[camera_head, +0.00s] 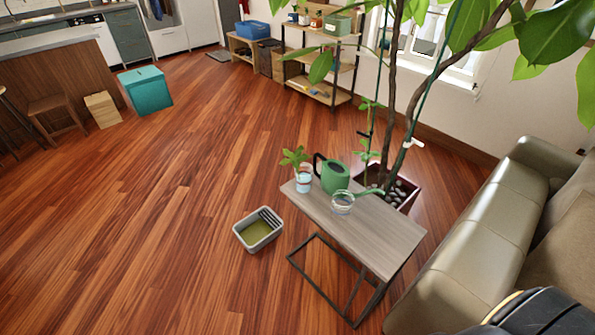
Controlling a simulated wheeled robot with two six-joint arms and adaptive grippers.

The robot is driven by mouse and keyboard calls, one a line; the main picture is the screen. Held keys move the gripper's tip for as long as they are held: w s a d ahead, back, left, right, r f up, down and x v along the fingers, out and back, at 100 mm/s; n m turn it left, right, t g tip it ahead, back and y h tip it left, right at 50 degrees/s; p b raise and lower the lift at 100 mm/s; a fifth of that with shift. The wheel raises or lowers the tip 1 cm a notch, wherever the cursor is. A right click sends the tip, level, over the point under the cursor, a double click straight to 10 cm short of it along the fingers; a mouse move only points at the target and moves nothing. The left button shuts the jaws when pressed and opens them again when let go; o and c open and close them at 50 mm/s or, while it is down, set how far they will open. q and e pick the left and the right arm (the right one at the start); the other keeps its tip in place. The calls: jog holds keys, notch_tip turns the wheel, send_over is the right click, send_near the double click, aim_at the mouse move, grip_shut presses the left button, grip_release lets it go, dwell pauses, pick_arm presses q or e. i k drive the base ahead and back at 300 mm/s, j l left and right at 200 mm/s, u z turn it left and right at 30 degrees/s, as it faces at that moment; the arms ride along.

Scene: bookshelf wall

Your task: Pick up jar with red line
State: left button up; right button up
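A second, smaller glass vessel (303,184) with a leafy cutting (295,158) stands at the table's far left corner. A faint reddish mark may show near its top, but both are too small to tell a red line for certain. Neither of my grippers is in view.
A grey bin (258,230) sits on the floor left of the table. A potted tree (401,190) stands behind the table, and a grey-green sofa (480,240) is at the right. Wooden floor (150,230) lies open at the left. A shelf (320,75) stands at the back wall.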

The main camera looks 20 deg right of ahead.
aim_at(303, 180)
jog(key=i+j+z, duration=0.1)
jog(key=z, duration=0.75)
jog(key=i+j+z, duration=0.15)
jog(key=j, duration=0.2)
jog(key=i+j+z, duration=0.35)
jog(key=j, duration=0.35)
jog(key=i+j+z, duration=0.2)
jog(key=j, duration=0.2)
jog(key=i+j+z, duration=0.15)
jog(key=j, duration=0.25)
jog(key=k, duration=0.05)
